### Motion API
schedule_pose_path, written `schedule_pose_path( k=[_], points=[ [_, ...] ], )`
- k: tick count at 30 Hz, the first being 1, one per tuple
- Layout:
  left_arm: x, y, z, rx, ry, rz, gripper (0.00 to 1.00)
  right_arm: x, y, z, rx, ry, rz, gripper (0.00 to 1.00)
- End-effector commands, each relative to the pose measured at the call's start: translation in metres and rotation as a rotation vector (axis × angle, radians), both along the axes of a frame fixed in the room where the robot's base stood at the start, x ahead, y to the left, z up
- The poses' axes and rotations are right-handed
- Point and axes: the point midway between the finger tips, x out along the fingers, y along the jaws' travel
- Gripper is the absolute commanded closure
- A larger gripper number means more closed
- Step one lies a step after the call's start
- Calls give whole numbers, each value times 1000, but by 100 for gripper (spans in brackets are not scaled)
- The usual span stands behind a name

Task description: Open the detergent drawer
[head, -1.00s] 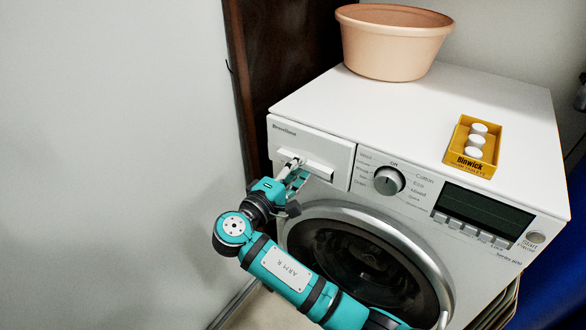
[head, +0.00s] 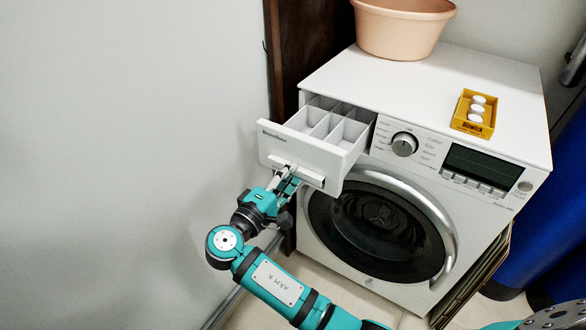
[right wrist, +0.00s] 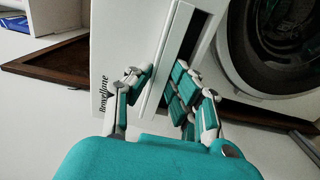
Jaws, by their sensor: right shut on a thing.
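The white detergent drawer (head: 342,132) stands pulled out from the upper left of the washing machine (head: 480,80). Its white compartments show from above and look empty. My right gripper (head: 288,174) is shut on the handle (head: 312,179) on the drawer's front. In the right wrist view, the gripper's fingers (right wrist: 160,82) lie on both sides of the handle bar (right wrist: 163,62), with the dark recess behind it. The exact finger contact is partly hidden. My left gripper is not in view.
A peach tub (head: 402,28) and a yellow box (head: 470,122) with white tablets stand on the machine's top. The round door (head: 372,222) is below the drawer, right of my arm. A grey wall (head: 130,150) fills the left. Blue things stand at the right.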

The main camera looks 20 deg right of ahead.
Motion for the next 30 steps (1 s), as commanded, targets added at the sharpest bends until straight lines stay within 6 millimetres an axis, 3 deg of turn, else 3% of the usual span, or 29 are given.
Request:
schedule_pose_path(
  k=[1, 10, 11, 14, 23, 30],
  points=[
    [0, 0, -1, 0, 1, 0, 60, -2, 0, -8, 7, 16, -2, 100],
    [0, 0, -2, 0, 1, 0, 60, -2, 0, -8, 6, 16, -4, 100],
    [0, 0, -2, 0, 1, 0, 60, -2, 0, -8, 6, 16, -4, 77],
    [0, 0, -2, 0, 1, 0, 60, -2, 0, -8, 5, 15, -3, 64],
    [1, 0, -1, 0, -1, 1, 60, -1, 0, -1, 4, 7, -2, 62],
    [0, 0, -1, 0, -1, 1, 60, -1, 0, 35, 7, -1, -2, 62]
  ],
)
